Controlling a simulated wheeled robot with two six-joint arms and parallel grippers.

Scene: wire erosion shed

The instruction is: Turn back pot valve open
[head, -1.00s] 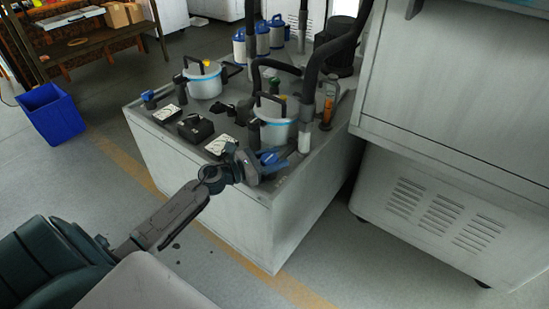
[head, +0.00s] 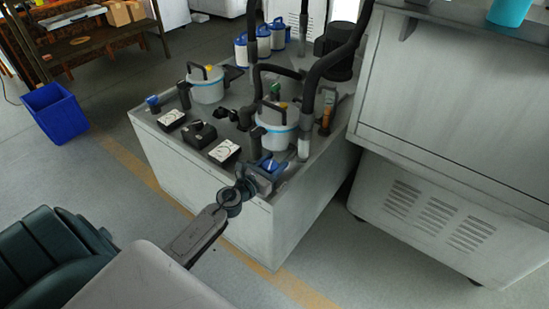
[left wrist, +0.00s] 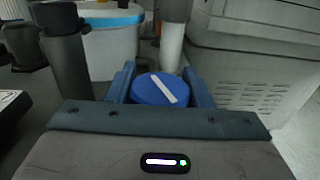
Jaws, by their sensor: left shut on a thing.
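A round blue valve knob (left wrist: 160,90) with a white bar sits between the two fingers of my left gripper (left wrist: 161,88) in the left wrist view. The bar slants from upper left to lower right. In the head view, my left gripper (head: 266,170) is at the near edge of the bench, shut on this blue knob, and partly hides it. The nearer pot (head: 277,128), white with a light blue band, stands just behind the knob. The farther pot (head: 206,88) stands further back left, with another blue knob (head: 152,101) near it. My right gripper is not in view.
The grey bench top (head: 235,130) also carries black-and-white boxes (head: 224,152), thick black hoses (head: 330,65) and several blue-capped canisters (head: 263,42). A large grey cabinet (head: 450,110) stands close on the right.

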